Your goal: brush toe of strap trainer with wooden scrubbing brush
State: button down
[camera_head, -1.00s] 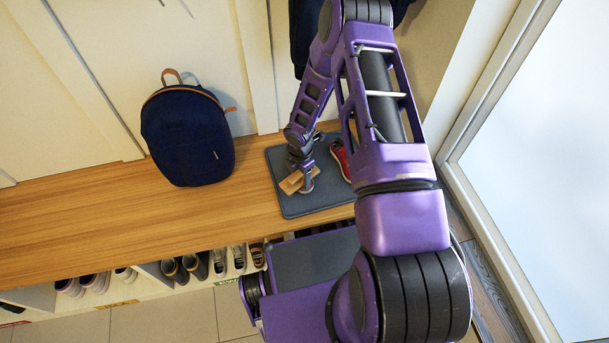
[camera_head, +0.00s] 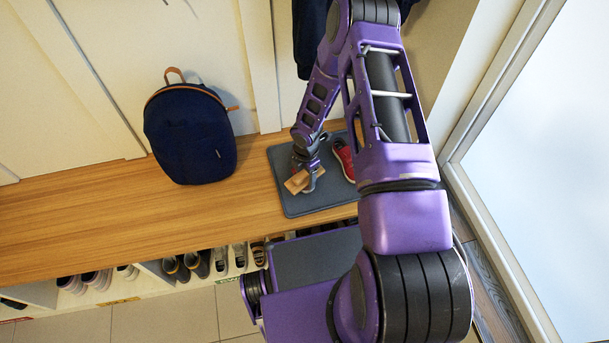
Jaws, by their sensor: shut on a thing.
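The strap trainer (camera_head: 345,162) is red with a pale sole edge. It rests on the dark grey mat (camera_head: 295,208) on the wooden bench, and my arm hides part of its right side. My gripper (camera_head: 304,178) is over the left part of the mat, left of the trainer. It is shut on the wooden scrubbing brush (camera_head: 297,183), a light brown block that sits at a tilt low over the mat. A gap shows between brush and trainer. I cannot tell whether the brush touches the mat, and its bristles are not visible.
A dark blue backpack (camera_head: 190,136) stands on the wooden bench (camera_head: 80,215), left of the mat. Cubbies below the bench hold several shoes (camera_head: 185,266). Dark clothing (camera_head: 313,40) hangs behind my arm. A frosted glass panel (camera_head: 540,170) is at the right. The bench's left part is clear.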

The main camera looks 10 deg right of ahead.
jog(key=shift+s+r+p, duration=0.15)
jog(key=shift+r+p, duration=1.25)
jog(key=shift+r, duration=0.65)
jog(key=shift+s+r+p, duration=0.1)
jog(key=shift+r+p, duration=1.3)
jog(key=shift+r, duration=0.6)
jog(key=shift+d, duration=0.1)
jog(key=shift+w+d+f+m, duration=0.1)
jog(key=shift+d+m, duration=0.2)
jog(key=shift+d, duration=0.05)
jog(key=s+d+f+m+y+b, duration=0.1)
jog(key=d+m, duration=1)
jog(key=d, duration=0.3)
jog(key=s+d+f+m+y+b, duration=0.1)
jog(key=s+d+m, duration=0.1)
jog(key=d+m, duration=1.1)
jog(key=shift+n+t+h, duration=0.3)
jog(key=shift+n+t, duration=0.1)
jog(key=shift+n, duration=0.3)
jog(key=f, duration=0.1)
jog(key=d+f, duration=0.1)
jog(key=f, duration=0.1)
jog(key=d+f, duration=0.1)
jog(key=f, duration=0.1)
jog(key=shift+d+f, duration=0.1)
jog(key=shift+f+b, duration=0.45)
jog(key=shift+f, duration=1.9)
